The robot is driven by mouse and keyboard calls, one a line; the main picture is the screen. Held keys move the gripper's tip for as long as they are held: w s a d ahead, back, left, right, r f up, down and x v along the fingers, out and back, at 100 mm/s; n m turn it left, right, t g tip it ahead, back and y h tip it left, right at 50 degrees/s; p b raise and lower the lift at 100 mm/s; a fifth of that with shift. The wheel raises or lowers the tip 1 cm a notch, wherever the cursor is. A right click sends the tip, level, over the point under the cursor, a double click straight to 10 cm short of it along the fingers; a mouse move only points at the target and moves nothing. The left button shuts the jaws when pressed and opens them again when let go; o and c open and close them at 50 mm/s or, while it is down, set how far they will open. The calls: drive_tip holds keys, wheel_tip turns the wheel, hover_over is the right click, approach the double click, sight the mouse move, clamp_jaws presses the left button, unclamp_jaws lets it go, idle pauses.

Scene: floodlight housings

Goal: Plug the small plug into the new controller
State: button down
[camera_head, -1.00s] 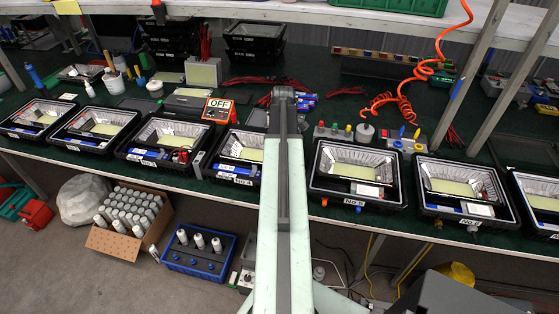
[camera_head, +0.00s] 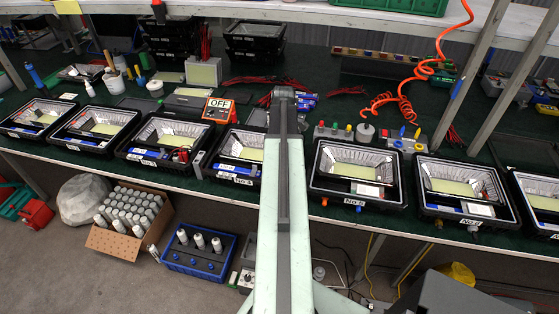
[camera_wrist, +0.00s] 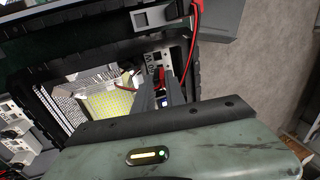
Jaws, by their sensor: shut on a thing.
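In the wrist view my gripper (camera_wrist: 160,80) reaches over an open black floodlight housing (camera_wrist: 75,118). Its two grey fingers are close together, shut on the small plug, which is mostly hidden between them. Something small and red shows near the fingertips. A red wire (camera_wrist: 194,32) runs down at the upper right. A small white and blue part, possibly the new controller (camera_wrist: 164,102), shows between the fingers, largely covered. Whether the plug touches any socket cannot be told. In the head view my arm hides the gripper.
A yellow LED panel (camera_wrist: 112,103) lies in the housing beside the fingers. In the head view a row of black housings lines the bench, among them one (camera_head: 358,200) right of my arm. A meter reading OFF (camera_head: 218,109) stands behind. Orange coiled hose (camera_head: 398,105) hangs at right.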

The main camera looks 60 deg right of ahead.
drive_tip(key=shift+b+x, duration=0.75)
drive_tip(key=shift+x, duration=0.1)
drive_tip(key=c, duration=1.3)
unclamp_jaws()
drive_tip(key=shift+r, duration=0.1)
drive_tip(key=p+v, duration=0.7)
drive_tip(key=shift+r+p, duration=0.35)
drive_tip(key=shift+p, duration=0.05)
drive_tip(key=shift+d, duration=0.1)
